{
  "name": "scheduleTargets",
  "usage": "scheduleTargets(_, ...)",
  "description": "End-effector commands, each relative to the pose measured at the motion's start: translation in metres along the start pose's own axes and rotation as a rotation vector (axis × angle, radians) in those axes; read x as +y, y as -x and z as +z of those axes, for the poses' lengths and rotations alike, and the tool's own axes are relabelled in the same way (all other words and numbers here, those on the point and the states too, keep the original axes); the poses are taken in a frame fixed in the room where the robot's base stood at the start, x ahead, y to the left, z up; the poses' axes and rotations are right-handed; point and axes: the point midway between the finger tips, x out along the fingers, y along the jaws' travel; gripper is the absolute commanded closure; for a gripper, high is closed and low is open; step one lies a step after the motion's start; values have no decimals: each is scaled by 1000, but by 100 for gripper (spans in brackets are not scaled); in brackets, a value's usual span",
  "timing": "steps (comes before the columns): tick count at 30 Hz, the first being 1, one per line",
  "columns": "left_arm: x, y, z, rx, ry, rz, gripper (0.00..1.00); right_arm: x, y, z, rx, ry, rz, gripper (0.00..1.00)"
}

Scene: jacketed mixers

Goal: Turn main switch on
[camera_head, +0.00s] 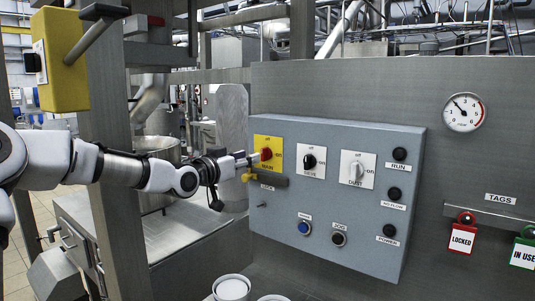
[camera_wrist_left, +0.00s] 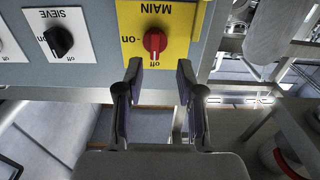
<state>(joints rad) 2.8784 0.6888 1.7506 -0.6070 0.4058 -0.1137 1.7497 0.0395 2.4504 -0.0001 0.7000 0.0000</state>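The main switch is a red knob (camera_head: 266,154) on a yellow plate (camera_head: 274,143) at the upper left of the grey-blue control box (camera_head: 330,220). In the left wrist view, which is upside down, the red knob (camera_wrist_left: 155,41) stands in line with its "off" mark, and "on" is to one side. My left gripper (camera_head: 248,159) is just in front of the knob. In the wrist view its two fingers (camera_wrist_left: 160,68) are apart with nothing between them, and the knob lies just beyond the tips, between their lines. My right gripper is not in view.
A tag rail with a red "LOCKED" tag (camera_head: 462,238) is farther right. A grey post (camera_head: 108,130) stands behind my arm.

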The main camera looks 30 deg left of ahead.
Motion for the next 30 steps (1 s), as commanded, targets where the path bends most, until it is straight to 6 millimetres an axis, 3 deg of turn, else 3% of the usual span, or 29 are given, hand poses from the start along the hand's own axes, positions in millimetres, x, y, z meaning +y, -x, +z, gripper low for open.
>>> scheduleTargets(3,1,-25,-5,-6,-6,0,62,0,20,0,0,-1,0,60)
scheduleTargets(9,1,-54,-2,-4,-2,1,62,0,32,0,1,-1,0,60)
scheduleTargets(17,2,-58,1,-3,1,2,62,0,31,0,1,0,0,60)
scheduleTargets(21,2,-58,1,-3,1,2,100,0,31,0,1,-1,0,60)
scheduleTargets(30,2,-58,2,-5,-4,2,100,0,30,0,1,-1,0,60)
